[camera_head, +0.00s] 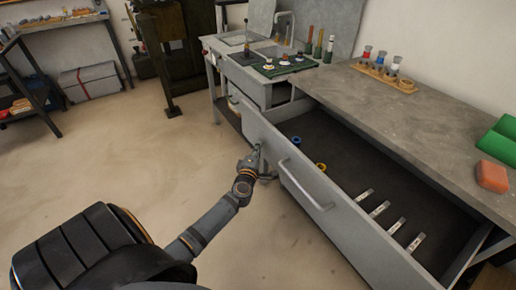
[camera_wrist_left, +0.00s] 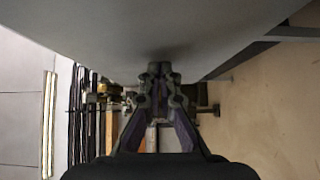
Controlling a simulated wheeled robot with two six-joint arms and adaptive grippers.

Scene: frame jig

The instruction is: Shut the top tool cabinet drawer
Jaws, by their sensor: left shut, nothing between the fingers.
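The top drawer (camera_head: 334,222) of the grey tool cabinet is pulled out toward me in the head view, and its dark floor shows. A long bar handle (camera_head: 303,186) runs along its front. My left gripper (camera_head: 257,158) is shut and empty, at the drawer's front face to the left of the handle. In the left wrist view the closed fingertips (camera_wrist_left: 159,70) are close against the grey drawer front (camera_wrist_left: 150,35); I cannot tell whether they touch it. My right gripper is not in view.
Inside the drawer lie a blue ring (camera_head: 296,142), a yellow ring (camera_head: 321,168) and several metal pieces (camera_head: 397,226). On the worktop (camera_head: 360,98) stand a wooden rack (camera_head: 385,76), a green bin (camera_head: 498,140) and an orange block (camera_head: 491,176). The floor (camera_head: 130,150) to the left is clear.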

